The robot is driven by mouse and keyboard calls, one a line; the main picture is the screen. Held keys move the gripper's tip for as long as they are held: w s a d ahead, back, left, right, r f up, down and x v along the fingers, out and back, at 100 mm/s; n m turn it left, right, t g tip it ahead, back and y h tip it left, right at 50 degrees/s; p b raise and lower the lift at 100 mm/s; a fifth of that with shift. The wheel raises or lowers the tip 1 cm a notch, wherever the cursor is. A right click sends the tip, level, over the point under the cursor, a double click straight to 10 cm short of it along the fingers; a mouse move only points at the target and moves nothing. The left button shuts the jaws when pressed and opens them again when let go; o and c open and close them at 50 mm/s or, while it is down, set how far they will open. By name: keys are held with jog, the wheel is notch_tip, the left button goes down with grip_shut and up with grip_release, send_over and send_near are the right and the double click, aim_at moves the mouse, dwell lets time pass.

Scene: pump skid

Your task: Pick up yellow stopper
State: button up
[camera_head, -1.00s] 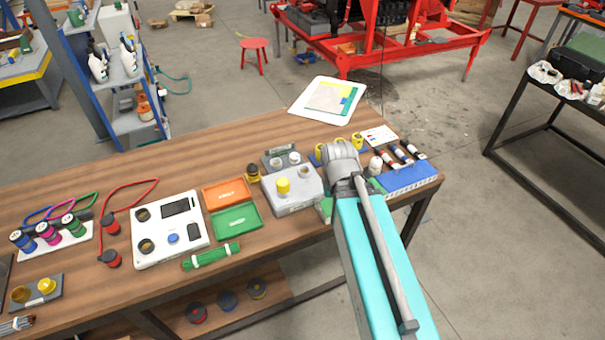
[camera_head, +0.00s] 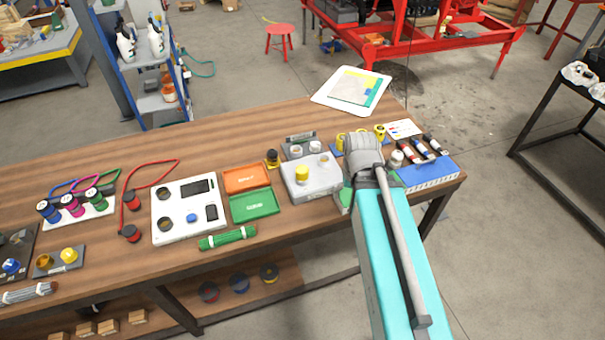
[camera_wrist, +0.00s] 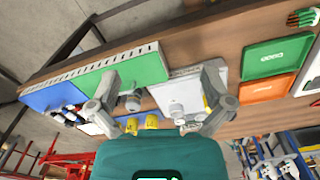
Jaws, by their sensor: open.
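A yellow stopper (camera_head: 302,173) stands upright on top of a light grey box (camera_head: 297,193) near the table's front edge. In the wrist view, a bit of yellow (camera_wrist: 207,100) shows beside my right-hand finger, over the grey box (camera_wrist: 178,92); it is partly hidden. Other yellow pieces (camera_head: 380,131) stand in a blue holder behind my arm, and two show in the wrist view (camera_wrist: 151,121). Another yellow piece (camera_head: 69,255) sits in a holder at the far left. My gripper (camera_wrist: 161,78) is open and empty above the table; my arm hides it in the head view.
Right of the box are a green block (camera_wrist: 137,65), a blue block (camera_head: 428,173), a white bottle and dark-and-red cylinders. Orange (camera_head: 246,179) and green trays (camera_head: 254,205) lie to its left, beside a white panel (camera_head: 190,209). A grey twin-cup holder (camera_head: 298,147) stands behind.

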jog(key=shift+w, duration=0.1)
dwell(0.3)
notch_tip(320, 180, up, 2)
jog(key=m+p, duration=0.3)
jog(key=m, duration=1.4)
send_over(302, 169)
jog(key=shift+a+r, duration=0.1)
jog(key=shift+r, duration=0.1)
jog(key=shift+f+b, duration=0.15)
jog(key=shift+b, duration=0.25)
notch_tip(302, 169, down, 8)
jog(key=b, duration=0.8)
jog(key=shift+f, duration=0.15)
jog(key=shift+w+f+b, duration=0.1)
jog(key=shift+f+b, duration=2.5)
jog(key=shift+b, duration=0.2)
